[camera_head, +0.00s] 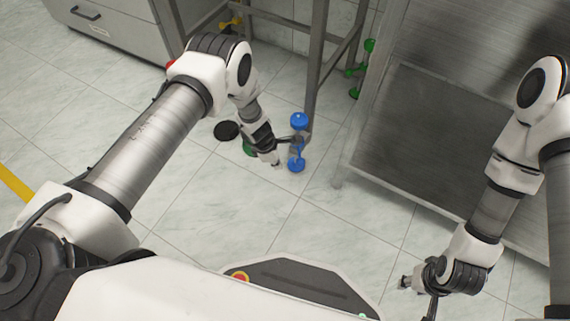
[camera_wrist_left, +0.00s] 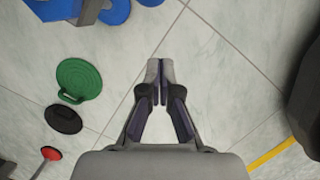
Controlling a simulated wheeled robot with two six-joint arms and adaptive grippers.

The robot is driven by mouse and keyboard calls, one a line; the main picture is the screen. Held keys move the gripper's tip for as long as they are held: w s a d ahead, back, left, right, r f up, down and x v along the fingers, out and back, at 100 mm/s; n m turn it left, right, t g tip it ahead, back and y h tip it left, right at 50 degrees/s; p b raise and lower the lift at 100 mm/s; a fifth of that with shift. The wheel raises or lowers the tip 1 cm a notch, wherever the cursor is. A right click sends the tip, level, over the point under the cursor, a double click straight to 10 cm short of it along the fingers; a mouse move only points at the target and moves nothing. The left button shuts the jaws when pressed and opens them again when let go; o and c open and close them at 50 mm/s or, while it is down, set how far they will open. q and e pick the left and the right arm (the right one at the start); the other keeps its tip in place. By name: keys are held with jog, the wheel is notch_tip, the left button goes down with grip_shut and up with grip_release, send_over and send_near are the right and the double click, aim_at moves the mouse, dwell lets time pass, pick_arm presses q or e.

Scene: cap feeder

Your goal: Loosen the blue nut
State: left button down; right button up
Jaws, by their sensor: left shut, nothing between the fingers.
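Two round blue parts, an upper one (camera_head: 299,121) and a lower one (camera_head: 296,164), sit one above the other at a metal frame leg in the head view. Which one is the nut, I cannot tell. Blue pieces (camera_wrist_left: 117,12) also show at the top left of the left wrist view, cut by the edge. My left gripper (camera_head: 274,158) is just left of the blue parts in the head view. In the left wrist view its fingertips (camera_wrist_left: 160,72) are together with nothing between them, apart from the blue pieces. My right gripper (camera_head: 407,283) is at the lower right, far from them; its fingers are too small to read.
A green disc (camera_wrist_left: 78,80), a black disc (camera_wrist_left: 63,119) and a red knob (camera_wrist_left: 50,153) lie left of my left gripper in the wrist view. The metal frame leg (camera_head: 318,60) stands behind the blue parts. A metal cabinet (camera_head: 430,130) stands to the right. Tiled floor is open below.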

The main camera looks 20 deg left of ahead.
pick_arm(q)
jog(key=p+v, duration=0.3)
jog(key=v, duration=0.6)
jog(key=shift+r, duration=0.25)
pick_arm(e)
notch_tip(320, 180, up, 5)
jog(key=shift+w+f, duration=0.15)
pick_arm(q)
jog(key=shift+w, duration=0.1)
dwell(1.1)
